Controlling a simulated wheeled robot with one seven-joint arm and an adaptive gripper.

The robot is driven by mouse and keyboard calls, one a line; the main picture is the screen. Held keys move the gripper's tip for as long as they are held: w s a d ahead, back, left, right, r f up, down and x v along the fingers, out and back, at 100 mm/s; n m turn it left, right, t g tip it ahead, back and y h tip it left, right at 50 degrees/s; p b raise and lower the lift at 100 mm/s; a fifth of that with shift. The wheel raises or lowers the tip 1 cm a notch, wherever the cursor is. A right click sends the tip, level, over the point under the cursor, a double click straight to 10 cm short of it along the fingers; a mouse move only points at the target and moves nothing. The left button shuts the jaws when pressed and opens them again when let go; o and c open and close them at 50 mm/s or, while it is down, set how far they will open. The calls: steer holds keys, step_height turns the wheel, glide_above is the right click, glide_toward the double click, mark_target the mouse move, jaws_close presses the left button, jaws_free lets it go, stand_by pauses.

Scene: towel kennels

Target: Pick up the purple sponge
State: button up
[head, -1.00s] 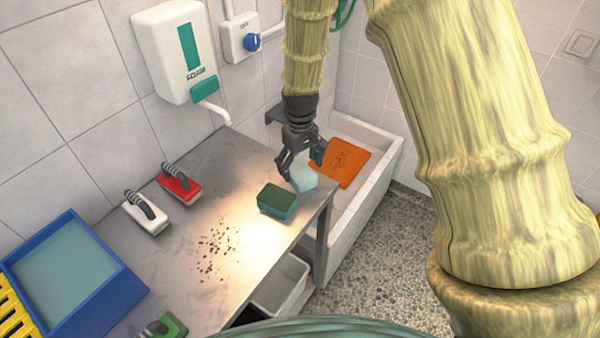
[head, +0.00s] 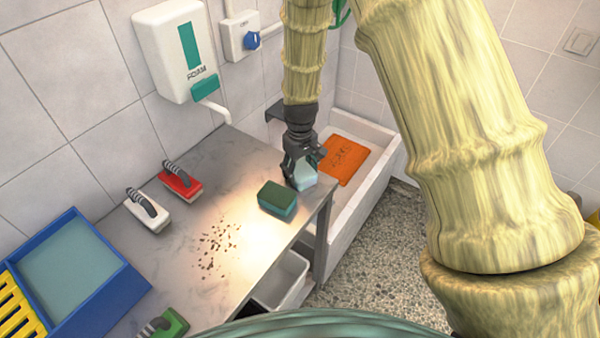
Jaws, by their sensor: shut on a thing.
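My gripper (head: 302,168) is at the far right end of the metal table, pointing down. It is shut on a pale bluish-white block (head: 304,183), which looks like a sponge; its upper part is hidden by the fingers. I cannot tell whether the block touches the table top. No thing in view looks clearly purple. A dark green and teal sponge (head: 277,199) lies on the table just left of the held block.
The metal table (head: 180,258) carries a red brush (head: 182,181), a white brush (head: 147,211), a green brush (head: 170,326), a blue tray of water (head: 118,290) and brown crumbs (head: 216,243). A white trough (head: 352,210) with an orange mat (head: 344,160) stands right. A foam dispenser (head: 178,52) hangs above.

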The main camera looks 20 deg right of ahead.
mark_target(300, 168)
steer(key=shift+w+r, duration=0.1)
steer(key=shift+r, duration=0.5)
steer(key=shift+r+b, duration=1.35)
steer(key=shift+r, duration=3.05)
steer(key=shift+o, duration=1)
steer(key=c, duration=0.4)
